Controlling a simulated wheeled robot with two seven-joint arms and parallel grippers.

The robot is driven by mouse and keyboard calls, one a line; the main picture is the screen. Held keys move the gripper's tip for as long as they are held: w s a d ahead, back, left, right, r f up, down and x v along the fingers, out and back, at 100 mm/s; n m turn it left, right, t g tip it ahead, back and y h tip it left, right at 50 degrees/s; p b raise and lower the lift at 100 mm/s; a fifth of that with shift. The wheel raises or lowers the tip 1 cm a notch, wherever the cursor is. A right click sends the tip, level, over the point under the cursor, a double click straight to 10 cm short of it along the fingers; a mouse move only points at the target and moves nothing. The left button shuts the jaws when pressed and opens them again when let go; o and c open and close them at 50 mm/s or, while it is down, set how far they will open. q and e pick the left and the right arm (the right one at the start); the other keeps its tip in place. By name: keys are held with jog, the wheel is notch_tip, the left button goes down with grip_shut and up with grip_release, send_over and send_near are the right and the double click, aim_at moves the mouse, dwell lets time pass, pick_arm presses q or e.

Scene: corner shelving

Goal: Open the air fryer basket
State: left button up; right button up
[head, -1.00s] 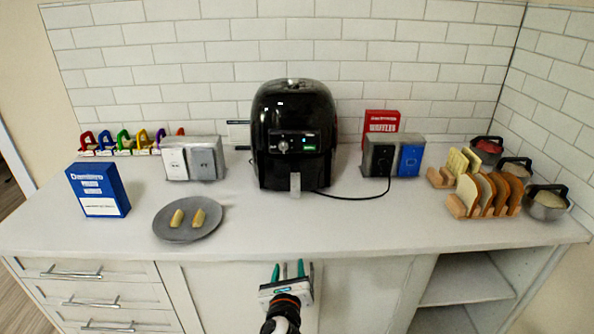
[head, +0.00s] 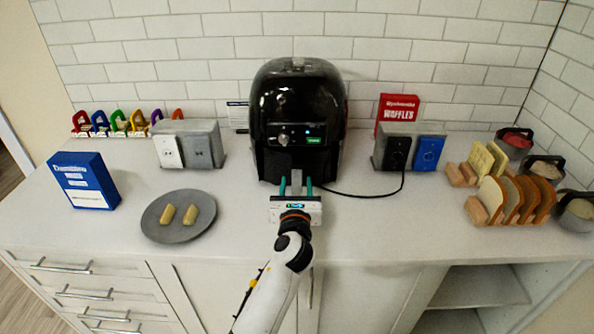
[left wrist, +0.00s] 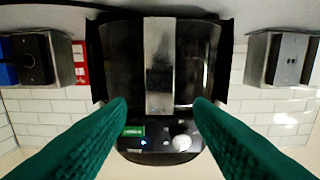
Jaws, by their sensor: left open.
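The black air fryer (head: 297,110) stands against the tiled wall at the middle of the counter. Its basket looks shut. In the left wrist view the air fryer (left wrist: 205,50) fills the middle, upside down, with its grey metal basket handle (left wrist: 159,65) pointing at the camera. My left gripper (head: 296,184) is open just in front of the air fryer. Its green fingers (left wrist: 159,108) stand one on each side of the handle, apart from it as far as I can tell. In the head view the gripper hides most of the handle. My right gripper is not in view.
A grey plate (head: 178,228) with two yellow pieces and a blue box (head: 84,181) are at the left. Outlet boxes (head: 188,147) (head: 408,150) flank the fryer. A black cord runs right. Bread racks (head: 478,209) and pots stand far right. The counter's front middle is clear.

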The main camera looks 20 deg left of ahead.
aim_at(297, 174)
pick_arm(q)
jog(key=x, duration=0.5)
jog(key=shift+w, duration=0.35)
jog(key=shift+c, duration=0.9)
grip_shut()
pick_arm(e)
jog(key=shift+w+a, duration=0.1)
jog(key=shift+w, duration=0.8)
